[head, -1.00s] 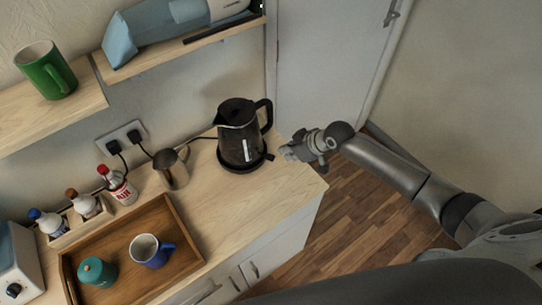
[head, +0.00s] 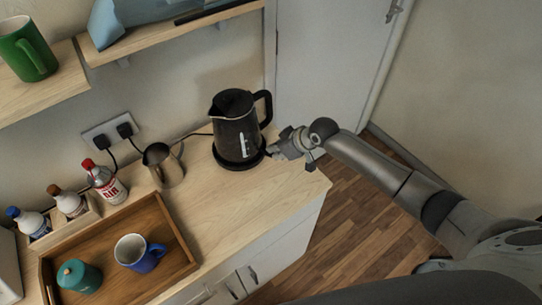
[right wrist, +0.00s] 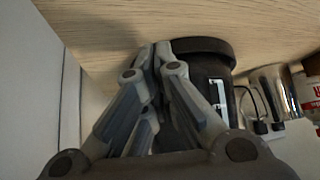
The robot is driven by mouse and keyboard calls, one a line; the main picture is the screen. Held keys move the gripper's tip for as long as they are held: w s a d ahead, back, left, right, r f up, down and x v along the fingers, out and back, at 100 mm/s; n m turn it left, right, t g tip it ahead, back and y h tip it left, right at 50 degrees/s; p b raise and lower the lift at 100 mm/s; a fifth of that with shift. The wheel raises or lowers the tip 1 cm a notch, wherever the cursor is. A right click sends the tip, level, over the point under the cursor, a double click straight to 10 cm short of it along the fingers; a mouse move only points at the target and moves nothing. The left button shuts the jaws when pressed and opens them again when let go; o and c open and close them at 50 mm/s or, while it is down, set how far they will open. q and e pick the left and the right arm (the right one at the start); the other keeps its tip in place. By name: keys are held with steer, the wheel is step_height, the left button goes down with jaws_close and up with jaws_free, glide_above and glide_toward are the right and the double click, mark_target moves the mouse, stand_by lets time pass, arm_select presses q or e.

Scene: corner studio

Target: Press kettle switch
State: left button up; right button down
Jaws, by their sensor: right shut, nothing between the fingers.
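The black kettle (head: 236,122) stands upright on its round black base (head: 238,160) near the counter's far right end, its handle on the right. My right gripper (head: 271,151) is shut and empty, its fingertips at the right side of the kettle's base, below the handle. In the right wrist view the closed fingers (right wrist: 158,55) overlap the kettle (right wrist: 205,85) and its base (right wrist: 205,46). The switch is hidden behind the fingers, and I cannot tell whether they touch it. My left gripper is not in view.
A steel jug (head: 163,166) stands left of the kettle. A wooden tray (head: 180,241) holds a blue mug (head: 140,253) and a teal lidded pot (head: 79,276). Bottles stand behind it. A shelf (head: 150,32) overhangs the back. The counter (head: 250,195) in front of the kettle is clear.

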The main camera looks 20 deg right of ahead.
stand_by(0.3)
step_height(320, 180, down, 2)
steer(key=shift+f+b, duration=0.15)
steer(key=shift+b, duration=0.6)
steer(key=shift+r+p, duration=0.3)
steer(key=shift+r, duration=0.05)
steer(key=shift+s+d+r, duration=0.1)
steer(key=shift+s, duration=0.05)
steer(key=p, duration=0.1)
steer(key=s+d+r+p, duration=0.1)
steer(key=shift+s+d+p, duration=0.1)
steer(key=shift+s+p, duration=0.15)
steer(key=shift+p, duration=0.1)
steer(key=shift+s+d, duration=0.2)
steer(key=shift+s, duration=0.1)
steer(key=shift+f, duration=0.1)
